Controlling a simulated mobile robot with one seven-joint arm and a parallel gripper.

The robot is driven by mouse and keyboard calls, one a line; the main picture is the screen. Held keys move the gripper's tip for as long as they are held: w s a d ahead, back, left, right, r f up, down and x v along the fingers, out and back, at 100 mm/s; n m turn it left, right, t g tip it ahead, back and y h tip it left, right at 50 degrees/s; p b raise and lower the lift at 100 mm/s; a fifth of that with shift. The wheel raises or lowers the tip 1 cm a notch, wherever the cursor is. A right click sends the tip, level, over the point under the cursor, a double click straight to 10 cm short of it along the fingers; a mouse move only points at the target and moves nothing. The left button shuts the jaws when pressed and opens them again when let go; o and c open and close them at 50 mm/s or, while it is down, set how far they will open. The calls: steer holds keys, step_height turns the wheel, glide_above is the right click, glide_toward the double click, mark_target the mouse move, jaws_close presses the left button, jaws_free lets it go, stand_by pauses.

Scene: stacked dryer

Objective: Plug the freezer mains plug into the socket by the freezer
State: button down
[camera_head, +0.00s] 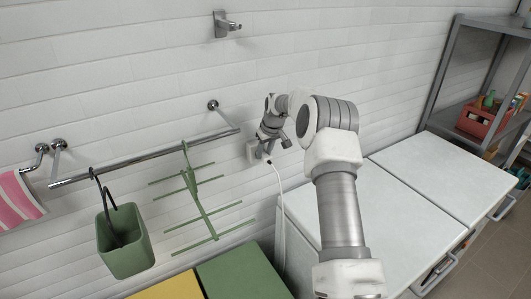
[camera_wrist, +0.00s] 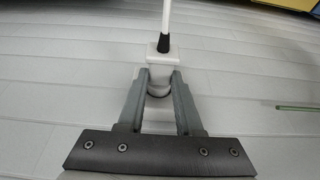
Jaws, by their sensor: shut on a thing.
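The freezer mains plug (camera_wrist: 164,55) is a pale block with a black cable sleeve and a white cable. In the wrist view it sits between the fingertips of my gripper (camera_wrist: 159,80), which is shut on it. In the head view my gripper (camera_head: 267,143) is close to the tiled wall, beside a pale socket box (camera_head: 251,151). The white cable (camera_head: 280,195) hangs down from there beside the white freezer top (camera_head: 345,235). The plug's front is hidden, so I cannot tell whether its pins are in the socket.
A chrome rail (camera_head: 150,157) on the wall left of my gripper carries a green bin (camera_head: 125,245) and a green rack (camera_head: 200,200). Green and yellow boxes stand below. A grey shelf (camera_head: 445,80) with a red crate (camera_head: 483,120) stands right.

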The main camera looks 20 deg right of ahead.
steer(key=shift+w+a, duration=0.1)
steer(key=shift+w, duration=0.3)
steer(key=c, duration=0.5)
jaws_free()
steer(key=shift+r, duration=0.1)
steer(key=b+v, duration=0.2)
steer(key=v, duration=1.5)
steer(key=shift+r, duration=0.15)
